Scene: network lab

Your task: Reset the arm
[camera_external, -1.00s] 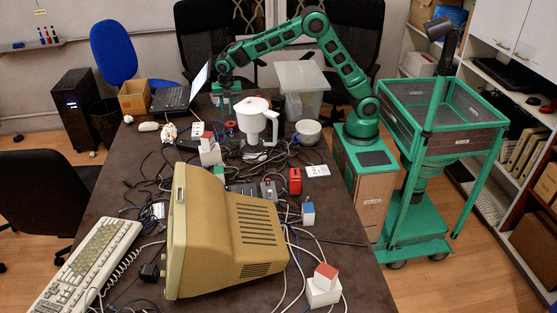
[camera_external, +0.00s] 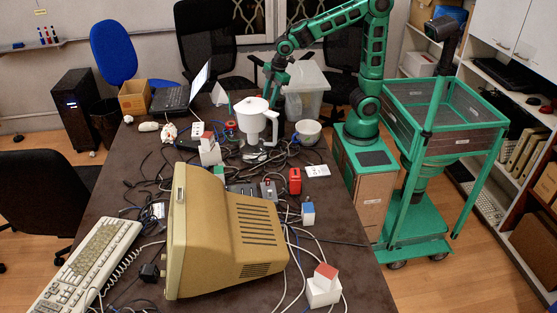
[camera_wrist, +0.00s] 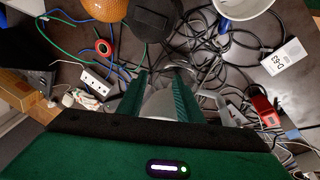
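My green arm rises from its base at the right of the table and bends high at the elbow in the external view. My gripper (camera_external: 270,92) points down above the back part of the table, just behind and above the white jug (camera_external: 250,122). In the wrist view the two green fingers of my gripper (camera_wrist: 160,88) stand apart, with a pale object, apparently the jug (camera_wrist: 165,104), seen between and beyond them. Nothing is visibly gripped. Whether the fingers are level with the jug's top is hard to tell.
A white bowl (camera_external: 308,132) and a clear bin (camera_external: 303,79) stand right of the jug. A laptop (camera_external: 172,98) is left. Tangled cables, a red box (camera_external: 295,181) and a beige monitor (camera_external: 250,240) crowd the table (camera_external: 110,190). Office chairs stand behind.

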